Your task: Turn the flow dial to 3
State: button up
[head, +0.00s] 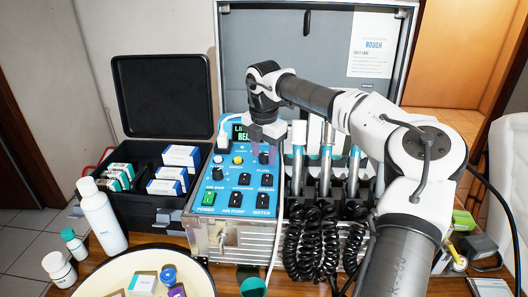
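A small dark knob (264,158), just above what looks like the "FLOW" label, sits at the panel's upper right. Its pointer and scale are too small to read. My gripper (264,134) is pointing down in front of the panel's top right, at or just above this knob. I cannot tell whether the fingers touch the knob, or how far apart they are. The green-lit display (239,132) is partly hidden by my gripper.
A yellow knob (238,160) and a black knob (217,173) are close by on the panel. Handpieces (326,155) with black coiled hoses stand to the right. An open black case (150,205) with boxes, a white bottle (101,216) and a round tray (92,282) are at left.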

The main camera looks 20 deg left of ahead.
jog(key=shift+o, duration=0.3)
notch_tip(320, 180, up, 14)
jog(key=s, duration=0.1)
jog(key=shift+s+d, duration=0.2)
jog(key=shift+d, duration=0.1)
jog(key=shift+f, duration=0.2)
